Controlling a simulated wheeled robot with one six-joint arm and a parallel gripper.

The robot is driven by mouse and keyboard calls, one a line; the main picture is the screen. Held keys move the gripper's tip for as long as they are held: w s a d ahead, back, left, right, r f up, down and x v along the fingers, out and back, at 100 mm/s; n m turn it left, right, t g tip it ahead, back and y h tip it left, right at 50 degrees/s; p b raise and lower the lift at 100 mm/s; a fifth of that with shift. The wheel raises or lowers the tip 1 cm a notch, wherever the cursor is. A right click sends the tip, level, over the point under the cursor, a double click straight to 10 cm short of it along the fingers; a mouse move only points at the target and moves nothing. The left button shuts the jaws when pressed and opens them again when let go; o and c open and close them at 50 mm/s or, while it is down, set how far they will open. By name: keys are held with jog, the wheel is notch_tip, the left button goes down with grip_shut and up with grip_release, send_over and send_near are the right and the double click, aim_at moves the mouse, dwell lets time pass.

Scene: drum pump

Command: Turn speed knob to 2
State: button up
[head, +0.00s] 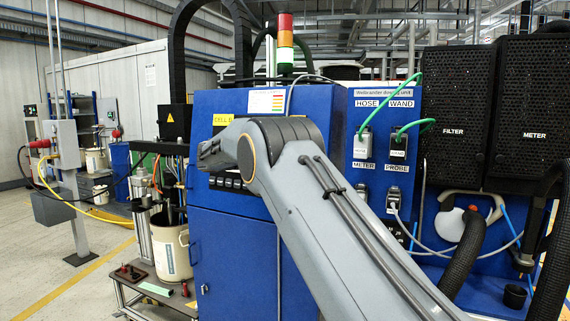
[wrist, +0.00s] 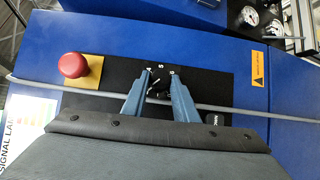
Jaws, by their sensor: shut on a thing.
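In the wrist view my gripper (wrist: 160,97) reaches over a black control panel (wrist: 210,85) on a blue cabinet. Its two blue-grey fingers are shut on a small dark knob (wrist: 159,88), which is the speed knob as far as I can tell. Small white scale marks (wrist: 161,67) show just beyond the fingertips, and the fingers hide part of the scale. The knob's pointer is too small to read. In the head view my arm covers the front of the blue cabinet (head: 235,247), and my fingertips and the knob are hidden.
A red mushroom button (wrist: 73,65) on a yellow plate sits left of the knob. In the head view a black hose (head: 462,255) and green leads (head: 413,127) hang at the right.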

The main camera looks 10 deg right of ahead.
jog(key=shift+a, duration=0.1)
jog(key=o, duration=1)
jog(key=b+v, duration=0.2)
jog(key=v, duration=0.5)
jog(key=shift+s+a, duration=0.1)
jog(key=shift+a, duration=0.25)
